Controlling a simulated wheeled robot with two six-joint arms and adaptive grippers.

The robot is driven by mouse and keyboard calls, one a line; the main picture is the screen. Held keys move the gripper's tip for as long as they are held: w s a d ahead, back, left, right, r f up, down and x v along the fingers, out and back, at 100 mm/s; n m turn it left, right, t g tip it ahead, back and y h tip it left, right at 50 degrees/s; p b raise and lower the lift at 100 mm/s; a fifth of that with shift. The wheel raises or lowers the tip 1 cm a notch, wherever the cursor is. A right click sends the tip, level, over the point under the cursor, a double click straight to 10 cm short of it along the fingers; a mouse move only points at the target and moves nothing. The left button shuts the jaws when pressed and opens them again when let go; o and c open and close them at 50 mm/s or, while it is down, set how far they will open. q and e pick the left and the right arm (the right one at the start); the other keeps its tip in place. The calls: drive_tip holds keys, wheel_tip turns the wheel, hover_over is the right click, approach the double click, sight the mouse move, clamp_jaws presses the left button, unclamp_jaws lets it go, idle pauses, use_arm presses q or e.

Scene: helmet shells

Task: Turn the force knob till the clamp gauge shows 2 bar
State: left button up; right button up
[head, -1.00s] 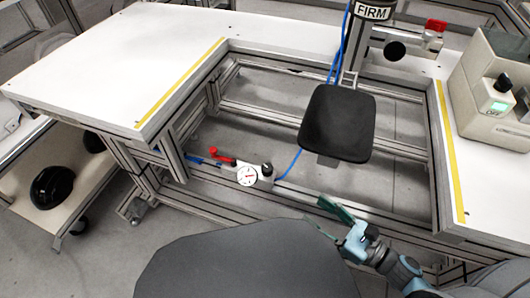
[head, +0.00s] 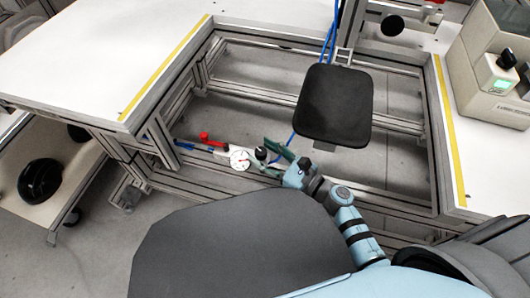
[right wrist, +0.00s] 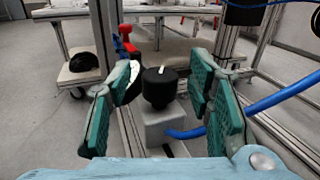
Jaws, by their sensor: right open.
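The force knob (head: 261,154) is a black round cap with a white mark on top. In the right wrist view the knob (right wrist: 160,88) stands upright on a grey block, between my right fingers and apart from both. The clamp gauge (head: 239,158) is a white round dial just left of the knob in the head view; its needle is too small to read. In the right wrist view the gauge (right wrist: 134,70) is edge-on, partly behind the left finger. My right gripper (head: 266,158) is open with green pads. My left gripper is not in view.
A red lever (head: 204,136) stands left of the gauge on the low frame rail. A blue hose (right wrist: 275,95) leaves the block to the right. A black pad (head: 335,105) hangs above and behind. White tabletops (head: 75,75) flank the open frame.

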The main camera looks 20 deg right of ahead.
clamp_jaws()
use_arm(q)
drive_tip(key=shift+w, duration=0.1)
use_arm(e)
drive_tip(key=shift+f, duration=0.1)
